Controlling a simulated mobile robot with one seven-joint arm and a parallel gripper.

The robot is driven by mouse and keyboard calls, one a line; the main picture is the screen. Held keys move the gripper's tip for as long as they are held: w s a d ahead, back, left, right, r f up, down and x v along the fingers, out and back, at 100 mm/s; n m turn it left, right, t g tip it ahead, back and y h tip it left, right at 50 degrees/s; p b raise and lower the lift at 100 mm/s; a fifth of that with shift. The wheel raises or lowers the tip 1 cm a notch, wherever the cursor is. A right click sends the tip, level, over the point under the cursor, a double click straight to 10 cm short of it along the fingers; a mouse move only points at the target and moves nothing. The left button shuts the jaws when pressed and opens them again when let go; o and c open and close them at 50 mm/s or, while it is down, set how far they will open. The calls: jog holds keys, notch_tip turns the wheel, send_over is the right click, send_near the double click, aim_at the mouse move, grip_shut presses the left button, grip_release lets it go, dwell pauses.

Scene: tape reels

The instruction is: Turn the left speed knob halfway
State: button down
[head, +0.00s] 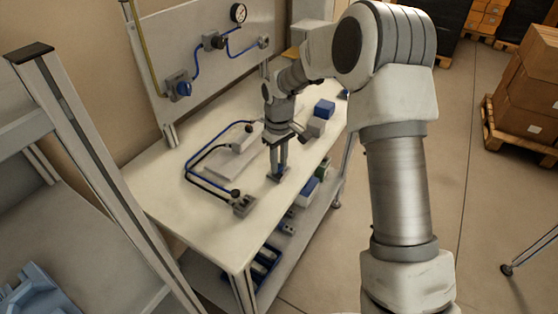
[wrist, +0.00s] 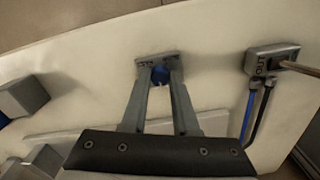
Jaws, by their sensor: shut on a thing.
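My gripper (head: 279,170) points down at the front edge of the white table.
Blue and black tubes (head: 190,166) loop across the table from the second block. A pale flat plate (head: 228,165) lies behind my gripper. A back panel carries a gauge (head: 238,13) and a blue-handled valve (head: 182,88). Small boxes (head: 316,127) stand at the right.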

jog(key=shift+n, duration=0.5)
jog(key=c, duration=0.7)
grip_release()
jog(key=shift+r, duration=0.1)
jog(key=shift+r+p, duration=0.55)
jog(key=shift+r, duration=8.1)
